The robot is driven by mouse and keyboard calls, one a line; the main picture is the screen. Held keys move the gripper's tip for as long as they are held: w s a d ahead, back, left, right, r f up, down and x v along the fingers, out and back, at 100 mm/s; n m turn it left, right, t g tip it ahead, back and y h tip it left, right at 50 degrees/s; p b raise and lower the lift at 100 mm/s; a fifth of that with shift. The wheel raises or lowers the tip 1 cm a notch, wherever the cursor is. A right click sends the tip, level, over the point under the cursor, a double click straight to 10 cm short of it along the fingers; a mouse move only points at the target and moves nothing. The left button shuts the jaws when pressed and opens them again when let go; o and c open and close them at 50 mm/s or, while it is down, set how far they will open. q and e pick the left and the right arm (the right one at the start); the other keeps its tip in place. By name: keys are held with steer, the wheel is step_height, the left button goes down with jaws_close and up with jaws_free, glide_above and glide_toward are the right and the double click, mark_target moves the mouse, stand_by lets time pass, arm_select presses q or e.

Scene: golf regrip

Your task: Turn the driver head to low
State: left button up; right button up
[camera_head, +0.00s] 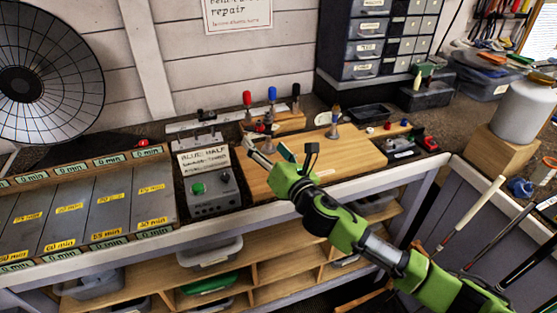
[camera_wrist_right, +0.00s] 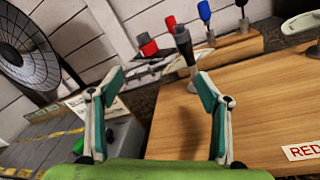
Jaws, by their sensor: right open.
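My right gripper (camera_head: 265,146) is open and empty over the left part of the wooden work board. In the right wrist view its two fingers (camera_wrist_right: 161,74) stand wide apart. Beyond them is an upright tool with a dark top and a grey metal lower part (camera_wrist_right: 185,48). A red-topped piece with a dark band (camera_wrist_right: 148,46) is left of it. I cannot tell which of these is the driver head, nor its setting. Another upright tool with a metal base (camera_head: 333,130) stands at the back of the board. My left gripper is out of view.
A wooden rack (camera_head: 278,121) at the back holds red, blue and black handled tools. A grey control box (camera_head: 212,205) with a green button and a "BLUE HALF" sign is left of the board. Trays and small parts lie right.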

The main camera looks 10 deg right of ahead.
steer(key=v, duration=0.8)
steer(key=shift+s+d, duration=0.25)
steer(key=shift+s, duration=0.05)
